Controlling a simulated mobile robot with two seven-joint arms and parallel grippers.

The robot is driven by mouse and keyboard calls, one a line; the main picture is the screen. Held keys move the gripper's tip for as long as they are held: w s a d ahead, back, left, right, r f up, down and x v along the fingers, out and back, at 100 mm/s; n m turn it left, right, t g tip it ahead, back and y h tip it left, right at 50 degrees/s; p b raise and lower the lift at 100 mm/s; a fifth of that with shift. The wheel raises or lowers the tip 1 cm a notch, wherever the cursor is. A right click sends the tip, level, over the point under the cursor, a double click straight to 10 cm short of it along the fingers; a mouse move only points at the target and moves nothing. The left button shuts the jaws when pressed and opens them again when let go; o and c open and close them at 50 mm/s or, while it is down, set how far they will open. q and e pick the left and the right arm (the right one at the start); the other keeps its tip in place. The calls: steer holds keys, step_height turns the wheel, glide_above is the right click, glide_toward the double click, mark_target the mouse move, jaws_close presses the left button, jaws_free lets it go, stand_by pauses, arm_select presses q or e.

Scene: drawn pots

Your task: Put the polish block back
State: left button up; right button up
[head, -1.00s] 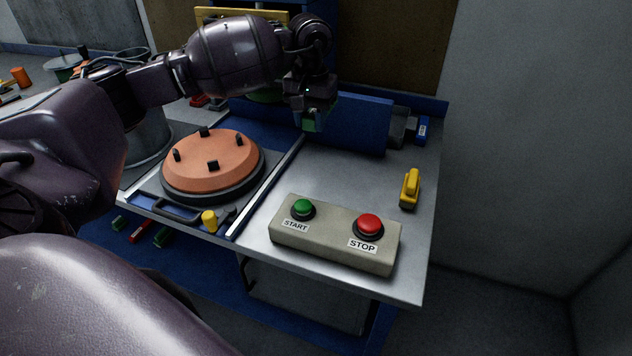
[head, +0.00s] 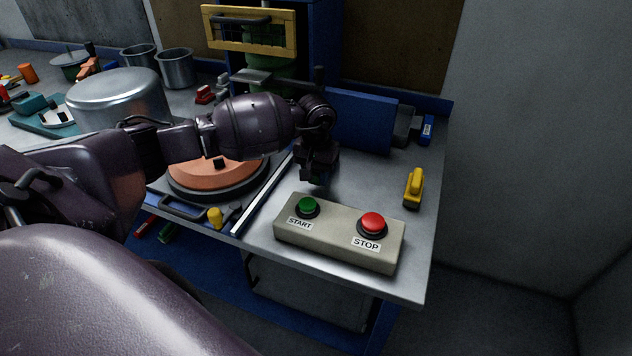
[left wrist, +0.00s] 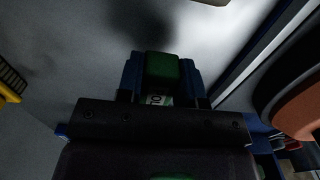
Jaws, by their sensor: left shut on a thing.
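My left gripper (head: 319,179) is over the bare metal table top, behind the START and STOP box. In the left wrist view the gripper (left wrist: 162,82) is shut on a green block, the polish block (left wrist: 163,69), between its blue fingertips. A white label with a few dark letters shows on the block, only partly readable. The block seems held above the metal surface, with a dark shadow beyond it. In the head view the block is mostly hidden by the gripper. My right gripper is not in view.
The button box (head: 335,236) stands at the front, a yellow block (head: 413,188) at the right, and a blue labelled block (head: 427,130) at the back right. A blue panel (head: 358,119) stands behind. The orange disc (head: 218,178) is left of the rail.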

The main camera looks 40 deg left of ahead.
mark_target(316, 183)
arm_select(q)
step_height(316, 183, down, 2)
steer(key=shift+f, duration=0.35)
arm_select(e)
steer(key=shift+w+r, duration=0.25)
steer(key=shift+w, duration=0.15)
arm_select(q)
steer(key=shift+f, duration=0.15)
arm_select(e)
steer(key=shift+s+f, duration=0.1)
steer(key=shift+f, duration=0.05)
arm_select(q)
steer(key=o, duration=0.9)
steer(key=shift+c, duration=0.2)
steer(key=shift+o, duration=0.6)
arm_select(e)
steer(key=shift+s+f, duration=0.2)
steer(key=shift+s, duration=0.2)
